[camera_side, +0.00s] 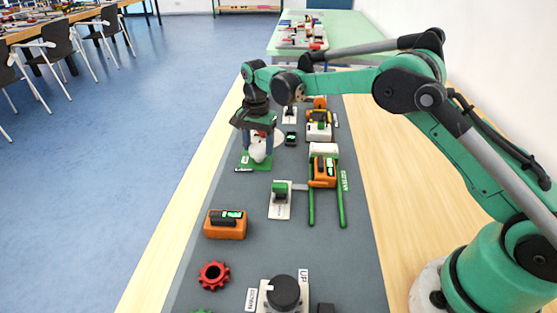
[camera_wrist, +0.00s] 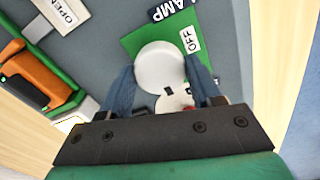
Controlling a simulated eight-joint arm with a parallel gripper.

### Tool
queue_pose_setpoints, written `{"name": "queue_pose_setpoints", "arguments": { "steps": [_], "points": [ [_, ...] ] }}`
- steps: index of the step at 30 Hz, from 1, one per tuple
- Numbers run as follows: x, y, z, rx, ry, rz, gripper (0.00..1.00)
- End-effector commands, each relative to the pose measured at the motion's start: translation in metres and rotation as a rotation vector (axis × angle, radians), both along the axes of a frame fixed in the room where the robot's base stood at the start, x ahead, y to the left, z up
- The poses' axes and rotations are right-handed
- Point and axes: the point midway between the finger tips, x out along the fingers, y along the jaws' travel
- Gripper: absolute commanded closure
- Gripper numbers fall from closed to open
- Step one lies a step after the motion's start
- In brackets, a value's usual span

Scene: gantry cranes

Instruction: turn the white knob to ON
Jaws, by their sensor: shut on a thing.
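The white knob (camera_wrist: 160,68) sits on a green plate (camera_wrist: 131,43); in the side view it shows as a white shape (camera_side: 258,151) above the plate (camera_side: 245,166). My gripper (camera_wrist: 159,62) is over the plate, its two blue fingers on either side of the knob and shut on it. The side view shows my gripper (camera_side: 259,148) pointing down at the knob. An OFF label (camera_wrist: 191,40) is on the plate beside the knob. A smaller white part with dark and red marks (camera_wrist: 175,99) lies between the fingers, closer to the palm. No ON label is visible.
A LAMP label (camera_wrist: 172,8) and an OPEN label (camera_wrist: 62,12) are nearby. An orange and black block (camera_wrist: 28,78) lies left in the wrist view. Other blocks, a red gear (camera_side: 214,275) and a black knob (camera_side: 284,292) stand along the grey mat (camera_side: 255,265).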

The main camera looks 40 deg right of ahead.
Motion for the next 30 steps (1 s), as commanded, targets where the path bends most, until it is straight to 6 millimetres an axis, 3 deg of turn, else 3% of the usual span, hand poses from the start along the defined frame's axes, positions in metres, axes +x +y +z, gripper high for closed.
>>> {"name": "queue_pose_setpoints", "arguments": {
  "steps": [10,11,13,14,23,30],
  "points": [
    [0.001,0.0,0.0,0.0,-0.004,-0.004,0.96],
    [0.001,0.0,0.0,0.0,-0.004,-0.004,0.34],
    [0.001,0.0,0.0,-0.001,-0.003,-0.004,0.15],
    [0.0,0.0,0.0,-0.001,-0.003,-0.004,0.11],
    [0.0,0.0,0.002,0.0,-0.001,-0.002,0.11],
    [0.0,0.0,0.034,0.0,-0.001,-0.003,0.11]
  ]
}}
